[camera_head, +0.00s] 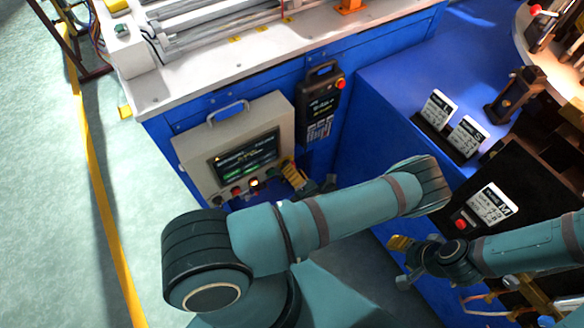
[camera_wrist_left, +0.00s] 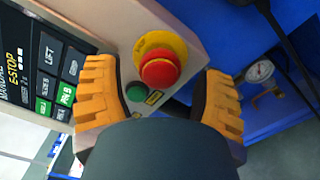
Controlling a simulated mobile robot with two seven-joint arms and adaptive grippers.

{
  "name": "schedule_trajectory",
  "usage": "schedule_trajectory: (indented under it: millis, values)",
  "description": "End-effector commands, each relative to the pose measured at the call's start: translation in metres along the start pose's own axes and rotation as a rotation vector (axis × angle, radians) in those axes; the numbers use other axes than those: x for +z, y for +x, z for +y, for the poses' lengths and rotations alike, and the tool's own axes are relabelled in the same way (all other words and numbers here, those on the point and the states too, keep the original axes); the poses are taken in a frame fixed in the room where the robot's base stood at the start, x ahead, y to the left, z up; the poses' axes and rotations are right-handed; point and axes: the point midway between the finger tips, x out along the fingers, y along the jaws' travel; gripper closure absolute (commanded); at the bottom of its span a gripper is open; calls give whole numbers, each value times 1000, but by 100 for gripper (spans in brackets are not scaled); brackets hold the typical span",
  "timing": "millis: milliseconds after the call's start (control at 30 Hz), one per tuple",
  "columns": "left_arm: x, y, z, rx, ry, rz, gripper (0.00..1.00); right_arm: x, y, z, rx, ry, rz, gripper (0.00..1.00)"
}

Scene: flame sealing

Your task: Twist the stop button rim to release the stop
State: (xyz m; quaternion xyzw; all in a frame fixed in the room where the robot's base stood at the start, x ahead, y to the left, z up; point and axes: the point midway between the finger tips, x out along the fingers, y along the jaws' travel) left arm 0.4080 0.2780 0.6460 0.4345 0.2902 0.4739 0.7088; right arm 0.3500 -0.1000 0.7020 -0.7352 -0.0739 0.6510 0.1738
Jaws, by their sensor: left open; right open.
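The stop button (camera_wrist_left: 160,70) is a red mushroom knob on a yellow collar (camera_wrist_left: 148,43), seen in the left wrist view at the end of a beige control box (camera_wrist_left: 189,30). My left gripper (camera_wrist_left: 161,74) is open, with one orange-padded finger on each side of the button. Gaps show between the fingers and the knob, so it is not gripped. In the head view my left gripper (camera_head: 308,182) is at the right end of the box (camera_head: 190,150) and hides the stop button. My right gripper (camera_head: 402,262) is open and empty, low at the right.
A green button (camera_wrist_left: 136,91) sits just beside the stop button. A display screen (camera_head: 245,155) is on the box front. A dark hand pendant (camera_head: 320,105) hangs to its right. A yellow floor stripe (camera_head: 100,210) runs at left.

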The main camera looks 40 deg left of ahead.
Motion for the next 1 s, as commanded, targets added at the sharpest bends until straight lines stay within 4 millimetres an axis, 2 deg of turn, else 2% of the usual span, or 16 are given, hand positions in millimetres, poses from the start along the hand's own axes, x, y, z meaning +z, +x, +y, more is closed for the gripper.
schedule_trajectory:
  millis: [167,800,1000]
  values:
    - [0,-3,0,-1,0,0,31,0,0,0,0,0,0,53]
    - [0,-59,0,-1,-1,-1,31,0,3,1,0,0,0,53]
    - [0,-70,0,-1,-1,0,31,0,4,2,0,0,0,53]
